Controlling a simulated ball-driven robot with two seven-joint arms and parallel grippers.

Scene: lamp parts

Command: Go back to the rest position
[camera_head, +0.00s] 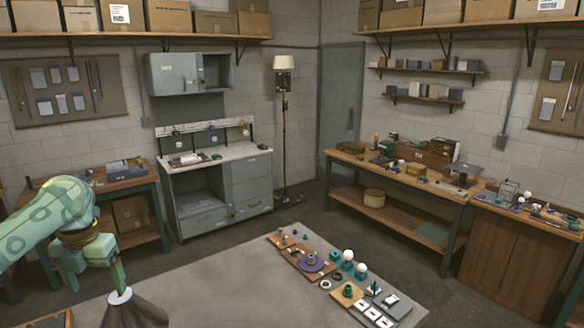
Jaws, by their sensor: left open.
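My left gripper (96,275) is at the lower left, above the grey table (215,290), with its fingers pointing down. It is open, and nothing shows between its fingers. A dark grey cone-shaped piece (137,314) with a white top (119,297) stands just below one fingertip. I cannot tell whether they touch. White bulbs (348,255) on teal holders stand at the table's right part. A green part (348,289) sits on another wooden board. My right gripper is not in view.
Pale grey blocks with white inserts (374,311) lie near the table's right corner. The table's middle is clear. Workbenches (398,178) line the walls, a metal cabinet (215,187) stands behind, and a floor lamp (284,120) stands in the back corner.

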